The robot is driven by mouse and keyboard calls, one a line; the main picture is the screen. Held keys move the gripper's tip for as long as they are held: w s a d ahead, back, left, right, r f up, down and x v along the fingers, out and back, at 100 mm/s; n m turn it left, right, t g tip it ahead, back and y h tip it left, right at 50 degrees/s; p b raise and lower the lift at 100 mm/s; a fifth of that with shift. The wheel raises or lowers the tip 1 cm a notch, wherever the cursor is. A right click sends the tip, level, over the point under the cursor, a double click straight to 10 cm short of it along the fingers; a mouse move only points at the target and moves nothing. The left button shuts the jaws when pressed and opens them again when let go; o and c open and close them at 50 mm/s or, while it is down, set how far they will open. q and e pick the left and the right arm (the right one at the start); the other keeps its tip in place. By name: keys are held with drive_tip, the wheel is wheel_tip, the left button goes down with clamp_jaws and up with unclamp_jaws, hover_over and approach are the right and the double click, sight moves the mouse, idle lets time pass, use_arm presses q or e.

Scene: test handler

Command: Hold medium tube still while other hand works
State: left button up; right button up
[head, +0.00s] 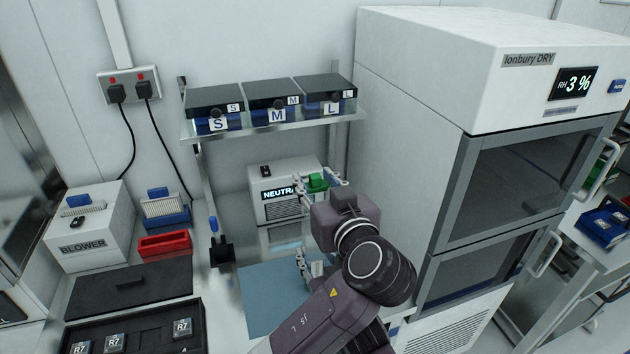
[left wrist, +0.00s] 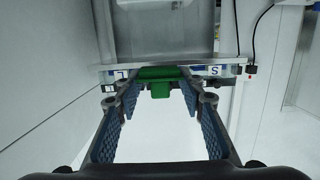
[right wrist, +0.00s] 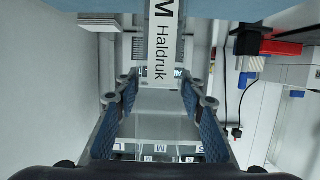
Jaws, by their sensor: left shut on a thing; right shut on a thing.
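My left gripper (head: 320,182) is the higher one, in front of the small white NEUTRA unit. It is shut on a green piece (head: 318,183), which also shows between the fingertips in the left wrist view (left wrist: 159,82). My right gripper (head: 309,266) is lower, above the blue mat, mostly hidden behind a dark arm. In the right wrist view, a long piece with a white label reading "M Haldruk" (right wrist: 163,38), the medium tube, lies between the fingers, and the gripper is shut on it. Whether the green piece touches the tube is hard to tell.
A shelf (head: 285,127) carries lidded bins marked S, M and L (head: 278,115). The NEUTRA unit (head: 282,210) stands below it. A blue mat (head: 262,300) lies on the bench. A red tray (head: 165,244) and blower (head: 85,240) are left; a dry cabinet (head: 410,130) is right.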

use_arm(q)
drive_tip(key=shift+f, duration=1)
drive_tip(key=shift+f, duration=0.25)
drive_tip(key=o, duration=0.8)
